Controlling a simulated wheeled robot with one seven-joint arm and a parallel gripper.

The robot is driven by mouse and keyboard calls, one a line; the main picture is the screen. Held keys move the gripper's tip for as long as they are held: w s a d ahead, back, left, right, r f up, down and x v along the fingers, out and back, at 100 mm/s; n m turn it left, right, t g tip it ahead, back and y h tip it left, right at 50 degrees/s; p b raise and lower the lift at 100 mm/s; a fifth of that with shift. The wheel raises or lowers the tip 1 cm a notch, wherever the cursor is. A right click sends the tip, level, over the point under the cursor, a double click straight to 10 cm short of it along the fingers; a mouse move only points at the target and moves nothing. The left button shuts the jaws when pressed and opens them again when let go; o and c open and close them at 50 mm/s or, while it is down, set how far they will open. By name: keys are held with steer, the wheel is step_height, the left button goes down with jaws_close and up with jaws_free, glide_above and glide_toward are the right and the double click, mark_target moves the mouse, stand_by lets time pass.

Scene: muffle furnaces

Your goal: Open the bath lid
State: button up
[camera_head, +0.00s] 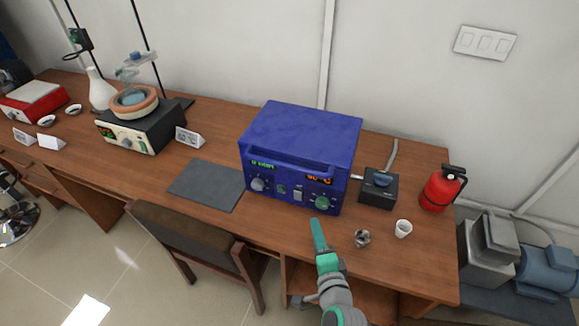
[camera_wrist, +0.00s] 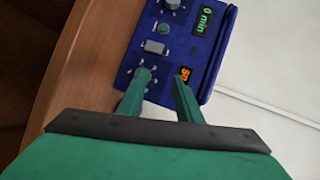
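The blue bath (camera_head: 300,150) is a box standing on the wooden bench in the middle of the head view. Its lid (camera_head: 305,125) appears shut, with a handle bar (camera_head: 290,167) along the upper front. Displays and knobs sit on the front panel below the bar. My green gripper (camera_head: 318,235) is in front of the bath, near its lower right front. In the wrist view, my gripper (camera_wrist: 162,72) has its two fingers apart with nothing between them, pointing toward the bath's front panel (camera_wrist: 178,48). I cannot tell whether a fingertip touches the panel.
A black box with a blue top (camera_head: 379,188) stands right of the bath. A small metal item (camera_head: 362,238), a white cup (camera_head: 403,228) and a red extinguisher (camera_head: 440,190) are further right. A grey mat (camera_head: 205,184) lies left, with a chair (camera_head: 195,235) before the bench.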

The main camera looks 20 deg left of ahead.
mark_target(291, 169)
steer(key=w+a+r+g+y, duration=0.1)
steer(key=w+a+r+y, duration=0.15)
steer(key=r, duration=0.35)
steer(key=w+a+r+g+y, duration=0.1)
steer(key=w+a+r+y, duration=0.15)
steer(key=r, duration=0.35)
steer(key=x, duration=1.1)
steer(key=shift+w+d+f, duration=0.1)
steer(key=shift+w+f, duration=0.05)
steer(key=shift+f, duration=0.2)
jaws_close()
